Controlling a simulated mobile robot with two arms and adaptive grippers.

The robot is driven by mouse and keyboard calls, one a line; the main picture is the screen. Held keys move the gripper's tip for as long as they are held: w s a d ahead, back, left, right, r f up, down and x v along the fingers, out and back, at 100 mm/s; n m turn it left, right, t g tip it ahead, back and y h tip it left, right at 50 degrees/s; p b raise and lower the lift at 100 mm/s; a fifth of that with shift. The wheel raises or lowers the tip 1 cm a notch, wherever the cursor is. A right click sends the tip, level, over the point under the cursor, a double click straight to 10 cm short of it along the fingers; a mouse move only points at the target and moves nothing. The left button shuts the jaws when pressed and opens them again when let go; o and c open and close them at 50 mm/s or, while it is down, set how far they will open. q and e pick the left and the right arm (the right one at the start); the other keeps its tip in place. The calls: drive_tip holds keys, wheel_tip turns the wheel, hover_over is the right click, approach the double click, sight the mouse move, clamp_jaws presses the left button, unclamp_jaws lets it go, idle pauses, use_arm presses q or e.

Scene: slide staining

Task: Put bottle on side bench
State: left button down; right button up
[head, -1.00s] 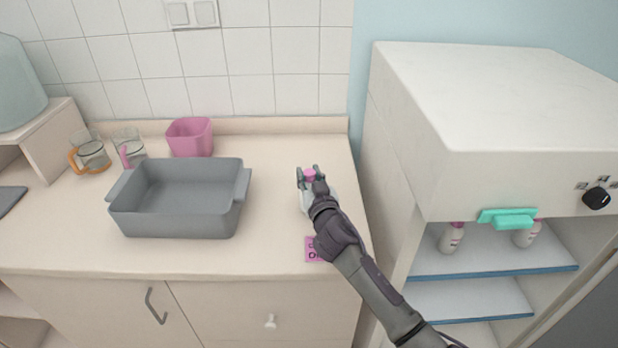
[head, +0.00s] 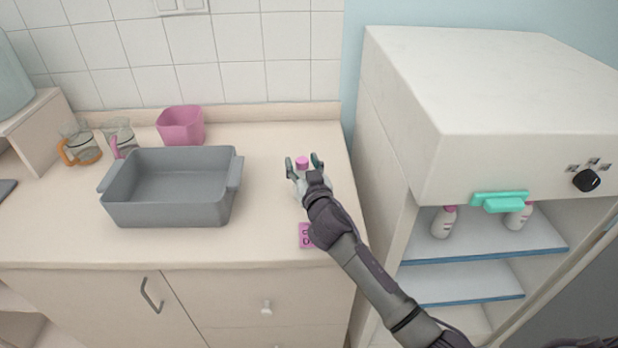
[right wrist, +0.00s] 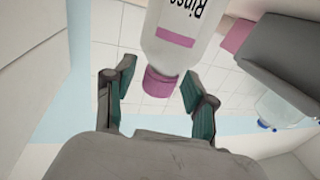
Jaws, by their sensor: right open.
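A white bottle with a pink cap (head: 302,163) stands on the beige bench (head: 262,215), partly hidden behind my right gripper (head: 303,158). The gripper is open, with one finger on each side of the cap and a visible gap around it. My left gripper is not in view.
A grey tray (head: 110,205), a pink cup (head: 181,127) and two glass jugs stand to the left. A white cabinet (head: 480,90) at right holds two similar bottles (head: 444,222). Bench room is free behind the bottle.

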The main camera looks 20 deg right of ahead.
drive_tip(key=s+b, duration=0.1)
drive_tip(key=s, duration=1)
drive_tip(key=shift+s+a, duration=0.2)
